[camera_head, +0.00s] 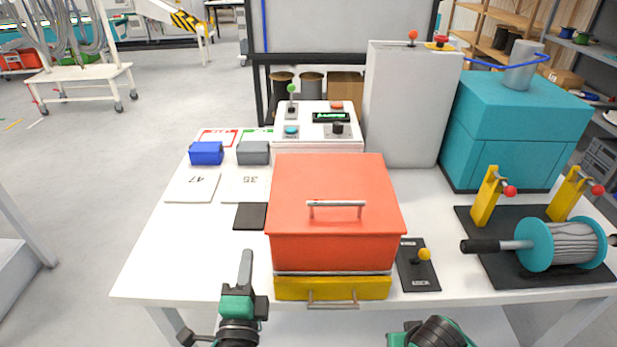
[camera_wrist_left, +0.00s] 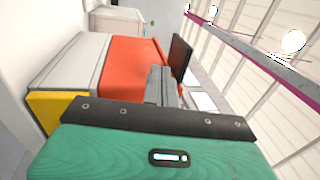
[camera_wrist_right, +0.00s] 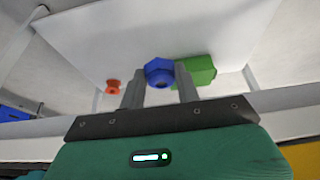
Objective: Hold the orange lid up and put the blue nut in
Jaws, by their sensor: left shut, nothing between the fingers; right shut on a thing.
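The orange lid (camera_head: 335,195) is down on the yellow box (camera_head: 330,288), with a metal handle (camera_head: 337,205) on its top. My left gripper (camera_head: 246,258) is shut and empty, just left of the box's front corner. In the left wrist view its fingers (camera_wrist_left: 161,84) are together, with the orange lid (camera_wrist_left: 127,68) beyond them. My right gripper (camera_wrist_right: 158,92) is shut on the blue nut (camera_wrist_right: 159,71), which shows between its fingertips. In the head view only the top of my right wrist shows at the bottom edge, and the nut is hidden there.
A black plate with a yellow-knobbed lever (camera_head: 418,265) is right of the box, and a cable reel (camera_head: 560,245) further right. A control panel (camera_head: 318,125) stands behind. Blue (camera_head: 206,153) and grey (camera_head: 253,153) blocks are at back left. The table's front left is clear.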

